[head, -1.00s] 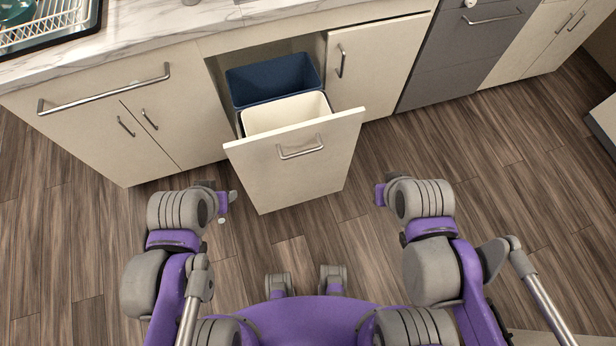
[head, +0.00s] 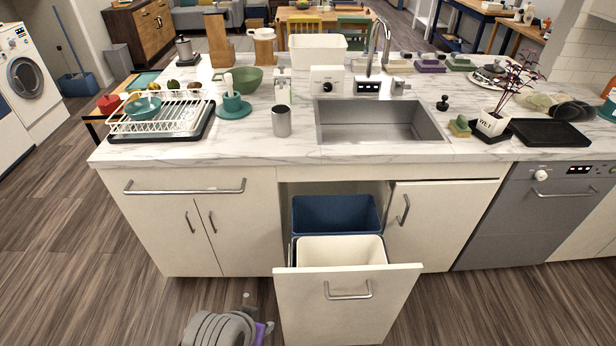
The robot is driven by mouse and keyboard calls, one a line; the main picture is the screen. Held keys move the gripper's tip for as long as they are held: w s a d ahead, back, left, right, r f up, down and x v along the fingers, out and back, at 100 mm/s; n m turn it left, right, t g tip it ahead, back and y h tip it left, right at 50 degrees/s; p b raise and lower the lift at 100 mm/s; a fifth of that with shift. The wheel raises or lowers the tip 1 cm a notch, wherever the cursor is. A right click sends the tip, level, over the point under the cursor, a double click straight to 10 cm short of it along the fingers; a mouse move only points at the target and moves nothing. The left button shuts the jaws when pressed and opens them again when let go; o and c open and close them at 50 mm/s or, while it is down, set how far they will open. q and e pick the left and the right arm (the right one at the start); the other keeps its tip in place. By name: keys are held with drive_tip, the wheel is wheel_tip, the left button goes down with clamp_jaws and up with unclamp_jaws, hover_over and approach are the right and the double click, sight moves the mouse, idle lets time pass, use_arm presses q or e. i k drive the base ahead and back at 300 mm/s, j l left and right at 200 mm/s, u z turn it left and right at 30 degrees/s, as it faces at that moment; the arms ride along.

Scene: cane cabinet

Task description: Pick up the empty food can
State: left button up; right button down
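A plain silver metal can (head: 281,121) stands upright on the marble counter, left of the sink and close to the front half of the counter. Its top looks open and dark inside. My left gripper (head: 258,318) shows only in part at the bottom edge, low in front of the counter, far below the can and touching nothing I can see. Its fingers are too small and cut off to judge. My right gripper is out of view.
A pulled-out drawer (head: 345,300) with a blue bin (head: 335,214) and a cream bin (head: 341,250) juts out below the can.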

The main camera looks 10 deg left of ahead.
sight(281, 121)
drive_tip(key=i+j, duration=0.15)
drive_tip(key=j, duration=0.25)
drive_tip(key=i+j, duration=0.15)
drive_tip(key=j, duration=0.2)
drive_tip(key=i+j, duration=0.15)
drive_tip(key=j, duration=0.25)
drive_tip(key=i+j+z, duration=0.1)
drive_tip(key=j, duration=0.3)
drive_tip(key=i, duration=0.05)
